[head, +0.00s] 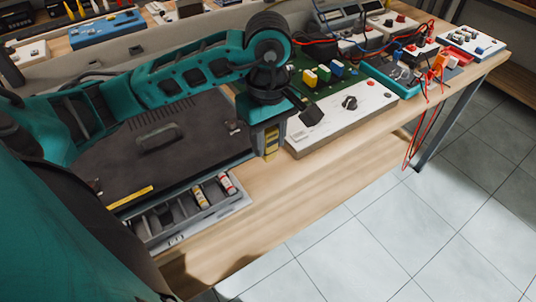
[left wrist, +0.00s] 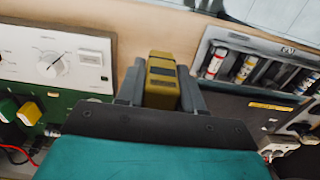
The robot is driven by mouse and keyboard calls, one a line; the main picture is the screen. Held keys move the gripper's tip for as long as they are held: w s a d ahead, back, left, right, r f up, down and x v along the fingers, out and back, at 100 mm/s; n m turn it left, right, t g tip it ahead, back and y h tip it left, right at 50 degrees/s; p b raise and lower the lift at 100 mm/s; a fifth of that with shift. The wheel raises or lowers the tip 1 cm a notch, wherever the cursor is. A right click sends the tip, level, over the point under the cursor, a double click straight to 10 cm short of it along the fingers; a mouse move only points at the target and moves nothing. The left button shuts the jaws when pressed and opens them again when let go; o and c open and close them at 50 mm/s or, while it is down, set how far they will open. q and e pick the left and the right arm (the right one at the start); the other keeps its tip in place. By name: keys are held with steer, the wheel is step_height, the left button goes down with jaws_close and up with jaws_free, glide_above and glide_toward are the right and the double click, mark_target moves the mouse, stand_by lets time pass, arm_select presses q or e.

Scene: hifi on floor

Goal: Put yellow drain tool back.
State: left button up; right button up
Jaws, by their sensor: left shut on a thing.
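My left gripper (head: 270,138) points down near the front edge of the workbench, between the dark mat and the white panel. It is shut on the yellow drain tool (head: 271,146), a yellow block with dark bands. The left wrist view shows the tool (left wrist: 162,80) between the two fingers (left wrist: 161,88). I cannot tell whether its lower end touches the wood. A grey compartment tray (head: 222,210) lies at the bench's front edge, to the left of the gripper, with red-and-white and yellow-and-white cylinders in it; it also shows in the left wrist view (left wrist: 230,37). My right gripper is not in view.
A white panel with a black knob (head: 345,120) and a green board (head: 318,82) stand right of the gripper. Red cables (head: 427,115) hang over the bench's right end. Bare wood (head: 300,180) lies in front of the gripper.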

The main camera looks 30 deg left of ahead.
mark_target(268, 154)
arm_select(q)
steer(key=shift+f, duration=2.4)
steer(key=shift+f+b, duration=0.15)
steer(key=shift+b, duration=0.2)
steer(key=o, duration=1)
steer(key=shift+r, duration=0.25)
step_height(268, 154, up, 12)
steer(key=shift+f+p, duration=0.1)
steer(key=shift+p, duration=0.6)
